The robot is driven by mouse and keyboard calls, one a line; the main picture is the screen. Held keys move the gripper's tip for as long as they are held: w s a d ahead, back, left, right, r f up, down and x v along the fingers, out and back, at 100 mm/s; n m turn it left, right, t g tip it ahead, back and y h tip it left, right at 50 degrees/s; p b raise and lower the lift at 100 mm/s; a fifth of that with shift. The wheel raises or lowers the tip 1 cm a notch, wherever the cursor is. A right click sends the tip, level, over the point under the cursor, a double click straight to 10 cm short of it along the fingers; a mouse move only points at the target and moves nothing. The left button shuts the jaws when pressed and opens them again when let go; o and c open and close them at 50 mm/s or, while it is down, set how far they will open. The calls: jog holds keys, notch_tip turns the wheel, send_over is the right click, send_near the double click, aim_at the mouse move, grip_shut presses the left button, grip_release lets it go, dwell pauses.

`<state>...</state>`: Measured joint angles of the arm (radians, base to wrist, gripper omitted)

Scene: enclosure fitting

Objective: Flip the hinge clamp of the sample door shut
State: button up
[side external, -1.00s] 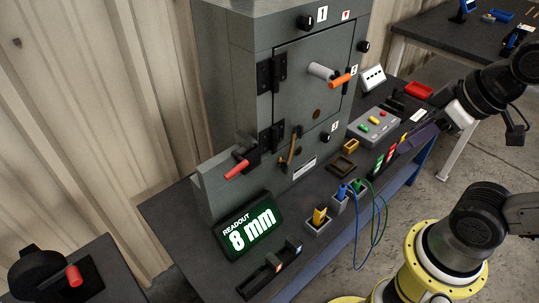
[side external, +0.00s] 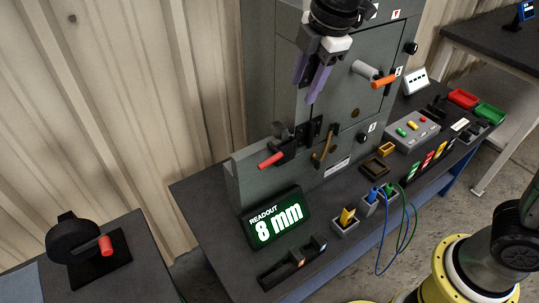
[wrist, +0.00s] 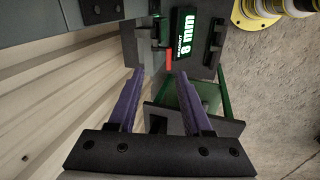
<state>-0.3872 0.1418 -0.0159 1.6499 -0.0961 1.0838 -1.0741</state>
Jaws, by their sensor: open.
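The sample door (side external: 345,110) is a grey panel on the front of the grey enclosure and looks closed. The hinge clamp (side external: 283,145) is black with a red handle (side external: 270,160). It sits on the low grey block left of the lower hinge, its handle pointing out to the left. My gripper (side external: 304,92) is open and empty, with purple fingers pointing down, above the clamp and in front of the door's hinge side. In the wrist view, the red handle (wrist: 168,57) shows beyond and between the fingertips (wrist: 160,73). The upper hinge is hidden behind my gripper.
A green readout (side external: 277,218) showing 8 mm stands below the clamp. An orange-tipped door handle (side external: 383,82) and a bronze lever (side external: 324,147) stick out nearby. A separate red-handled device (side external: 105,245) stands at left.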

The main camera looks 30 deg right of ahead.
jog(key=n+g, duration=0.1)
send_over(269, 160)
jog(key=s, duration=0.3)
jog(key=s+x, duration=0.1)
jog(key=x, duration=1.8)
jog(key=shift+s+d+f, duration=0.1)
jog(key=shift+d+f, duration=0.05)
jog(key=shift+f, duration=0.05)
grip_shut()
